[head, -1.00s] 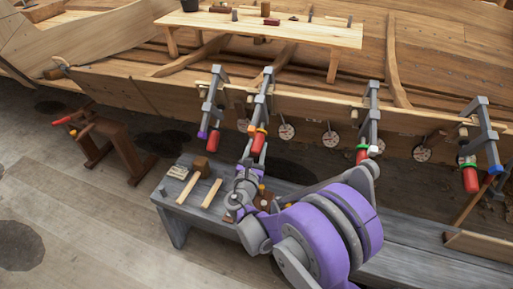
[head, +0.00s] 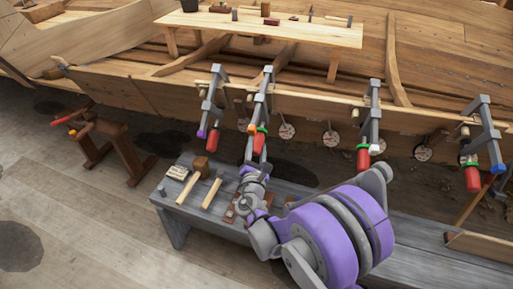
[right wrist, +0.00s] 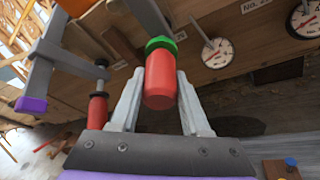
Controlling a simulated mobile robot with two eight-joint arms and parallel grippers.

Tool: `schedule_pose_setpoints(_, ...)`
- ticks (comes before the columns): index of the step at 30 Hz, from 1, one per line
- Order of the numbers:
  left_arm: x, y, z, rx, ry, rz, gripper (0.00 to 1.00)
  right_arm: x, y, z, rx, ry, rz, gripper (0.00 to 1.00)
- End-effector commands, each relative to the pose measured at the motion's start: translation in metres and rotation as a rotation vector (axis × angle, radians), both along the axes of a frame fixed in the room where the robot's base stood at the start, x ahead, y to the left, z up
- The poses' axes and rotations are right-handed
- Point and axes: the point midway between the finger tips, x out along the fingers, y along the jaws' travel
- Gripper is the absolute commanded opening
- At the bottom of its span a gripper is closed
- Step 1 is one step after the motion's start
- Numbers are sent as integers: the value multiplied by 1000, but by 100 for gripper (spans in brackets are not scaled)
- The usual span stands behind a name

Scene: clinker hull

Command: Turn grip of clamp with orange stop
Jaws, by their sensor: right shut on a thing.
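The clamp with the orange stop (head: 251,128) is the second from the left on the hull's edge, and its bar (head: 260,98) hangs down the planks. Its red grip (head: 259,143) has a green ring (head: 262,130) above it. In the right wrist view the red grip (right wrist: 160,82) stands between my fingers, under the green ring (right wrist: 160,44). My right gripper (right wrist: 162,98) is shut on this grip from below. In the head view my right arm hides part of the bench, and the fingers are small. My left gripper is not in view.
A clamp with a purple stop (right wrist: 30,104) hangs close by on the left. Two more clamps (head: 374,115) (head: 484,125) hang to the right. Round dials (head: 287,131) line the hull. A grey bench (head: 180,207) with a mallet (head: 191,180) stands below.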

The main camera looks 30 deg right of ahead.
Motion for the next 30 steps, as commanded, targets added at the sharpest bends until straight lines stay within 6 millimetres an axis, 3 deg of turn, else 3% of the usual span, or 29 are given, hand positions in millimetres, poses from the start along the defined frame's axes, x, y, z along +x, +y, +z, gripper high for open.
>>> schedule_pose_setpoints(21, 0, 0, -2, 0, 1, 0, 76, 0, 0, 0, 63, -60, 31, 0)
schedule_pose_setpoints(22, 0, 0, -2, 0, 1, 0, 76, 0, 0, 0, 63, -60, 31, 52)
schedule_pose_setpoints(26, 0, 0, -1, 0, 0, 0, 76, 0, 0, 0, 62, -60, 31, 75)
schedule_pose_setpoints(30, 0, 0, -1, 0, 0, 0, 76, 0, 0, 0, 62, -60, 31, 76)
